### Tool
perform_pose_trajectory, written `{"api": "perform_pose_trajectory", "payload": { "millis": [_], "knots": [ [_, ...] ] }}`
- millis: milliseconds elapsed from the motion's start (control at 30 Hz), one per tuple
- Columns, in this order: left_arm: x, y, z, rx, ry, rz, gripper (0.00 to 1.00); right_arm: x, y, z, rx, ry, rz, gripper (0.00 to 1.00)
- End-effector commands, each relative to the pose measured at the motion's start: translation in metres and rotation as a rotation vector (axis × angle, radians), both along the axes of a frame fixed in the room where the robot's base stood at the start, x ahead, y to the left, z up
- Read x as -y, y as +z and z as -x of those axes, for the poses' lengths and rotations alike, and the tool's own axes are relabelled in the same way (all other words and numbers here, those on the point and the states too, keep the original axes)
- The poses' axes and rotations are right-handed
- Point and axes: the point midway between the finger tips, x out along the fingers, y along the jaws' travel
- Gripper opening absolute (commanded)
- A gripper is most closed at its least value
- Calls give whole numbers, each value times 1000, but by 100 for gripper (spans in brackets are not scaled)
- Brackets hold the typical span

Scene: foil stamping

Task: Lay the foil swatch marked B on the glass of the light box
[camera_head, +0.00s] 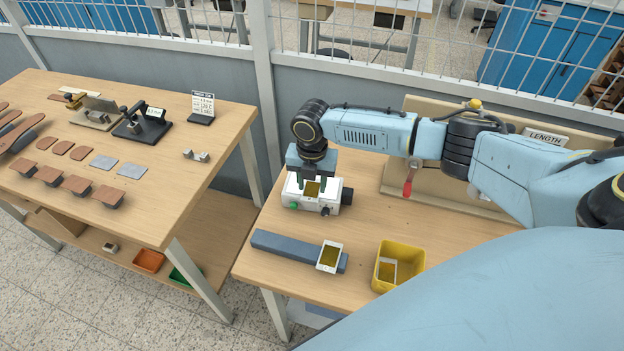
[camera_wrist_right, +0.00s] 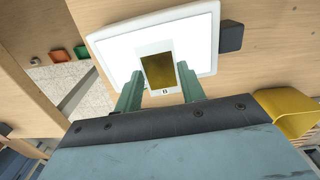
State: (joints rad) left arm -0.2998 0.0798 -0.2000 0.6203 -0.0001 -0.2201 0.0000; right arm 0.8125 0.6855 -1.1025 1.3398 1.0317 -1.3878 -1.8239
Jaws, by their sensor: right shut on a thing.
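The light box (camera_head: 301,207) is a white box with a bright glass top and a dark knob on its right side, at the back left of the near table. Its lit glass fills the upper middle of the right wrist view (camera_wrist_right: 112,50). The foil swatch marked B (camera_wrist_right: 158,70), a white card with a gold patch, lies between the fingers of my right gripper (camera_wrist_right: 157,84), over the glass. In the head view the right gripper (camera_head: 317,188) points down at the box, shut on the swatch (camera_head: 312,190). Whether the swatch touches the glass I cannot tell. My left gripper is out of view.
Another gold swatch (camera_head: 330,257) lies on a blue-grey bar (camera_head: 285,247) near the table's front. A yellow bin (camera_head: 412,256) at its right holds a card (camera_head: 388,267). A board marked LENGTH (camera_head: 440,182) stands behind. Bare tabletop lies between the box and bar.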

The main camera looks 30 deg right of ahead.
Motion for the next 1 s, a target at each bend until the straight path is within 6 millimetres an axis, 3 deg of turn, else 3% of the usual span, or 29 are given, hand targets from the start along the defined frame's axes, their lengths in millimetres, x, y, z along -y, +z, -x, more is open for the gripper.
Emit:
{"api": "perform_pose_trajectory", "payload": {
  "millis": [200, 233, 400, 767, 1000],
  "knots": [
    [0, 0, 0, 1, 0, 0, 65, 0, 0, 0, 1, 0, -1, 19],
    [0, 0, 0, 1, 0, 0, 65, 0, 0, 0, 0, 0, 0, 42],
    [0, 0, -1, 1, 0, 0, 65, 0, 0, 0, 0, 0, 0, 64],
    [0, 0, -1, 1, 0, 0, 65, 0, 5, -1, 2, -1, -1, 65],
    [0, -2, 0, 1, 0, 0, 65, 0, 47, -1, 5, 0, -1, 65]
  ]
}}
